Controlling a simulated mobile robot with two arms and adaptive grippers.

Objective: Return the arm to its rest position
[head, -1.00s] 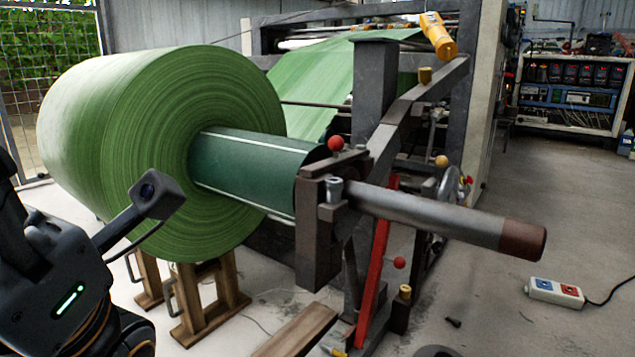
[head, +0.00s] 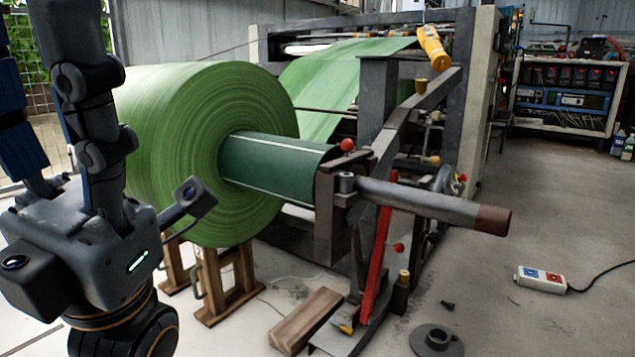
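My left gripper (head: 45,75) is at the left of the head view, close to the camera, fingers pointing up. Its fingers stand apart, with fence and greenery showing between them, and I see nothing held. The finger ends run to the top edge of the picture. The gripper is in front of the left part of the big green roll (head: 255,110) and hides some of it; I cannot tell how far apart they are. My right gripper is not in view.
The roll sits on a dark green core (head: 275,165); a steel shaft with a brown end (head: 492,220) juts right. Wooden stands (head: 222,285), a loose beam (head: 305,320), a round flange (head: 437,340) and a socket box (head: 540,280) are on the floor. Right foreground floor is mostly clear.

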